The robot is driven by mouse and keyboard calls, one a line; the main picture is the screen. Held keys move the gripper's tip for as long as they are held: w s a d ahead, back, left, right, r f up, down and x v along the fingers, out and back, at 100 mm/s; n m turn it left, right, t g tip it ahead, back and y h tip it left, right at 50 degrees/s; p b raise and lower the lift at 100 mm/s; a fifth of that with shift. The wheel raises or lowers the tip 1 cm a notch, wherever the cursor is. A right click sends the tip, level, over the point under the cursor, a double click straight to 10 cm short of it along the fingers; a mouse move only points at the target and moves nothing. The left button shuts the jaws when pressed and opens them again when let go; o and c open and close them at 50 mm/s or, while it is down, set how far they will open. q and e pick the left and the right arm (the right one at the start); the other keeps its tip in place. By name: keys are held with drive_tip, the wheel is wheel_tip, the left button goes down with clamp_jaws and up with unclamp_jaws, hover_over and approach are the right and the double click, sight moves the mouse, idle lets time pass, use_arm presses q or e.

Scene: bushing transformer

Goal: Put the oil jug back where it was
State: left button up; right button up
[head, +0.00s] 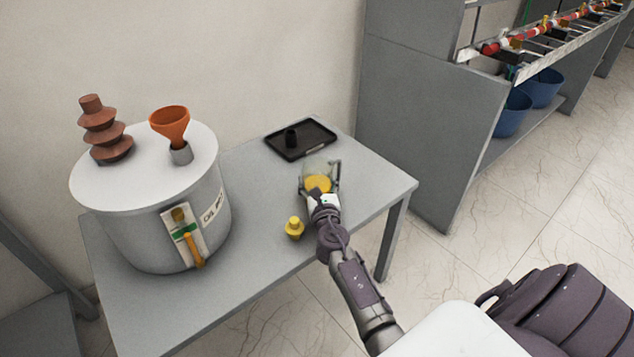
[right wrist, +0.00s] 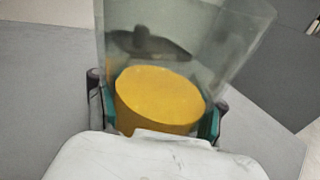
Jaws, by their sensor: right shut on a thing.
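The oil jug (head: 318,184) is a clear container with yellow oil at its bottom. It is over the right part of the grey table, in front of the black tray. My right gripper (head: 321,179) is shut around the jug, one finger on each side. In the right wrist view the jug (right wrist: 160,98) sits between the fingers, its clear walls rising past them. I cannot tell whether its base touches the table. My left gripper is not in view.
A yellow cap-like piece (head: 294,227) stands left of my right wrist. A grey transformer tank (head: 140,225) with an orange funnel (head: 170,124) and brown bushing (head: 102,133) fills the table's (head: 250,185) left. A grey shelf (head: 425,120) stands right.

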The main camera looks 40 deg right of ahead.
drive_tip(key=shift+f, duration=0.15)
drive_tip(key=o, duration=1.5)
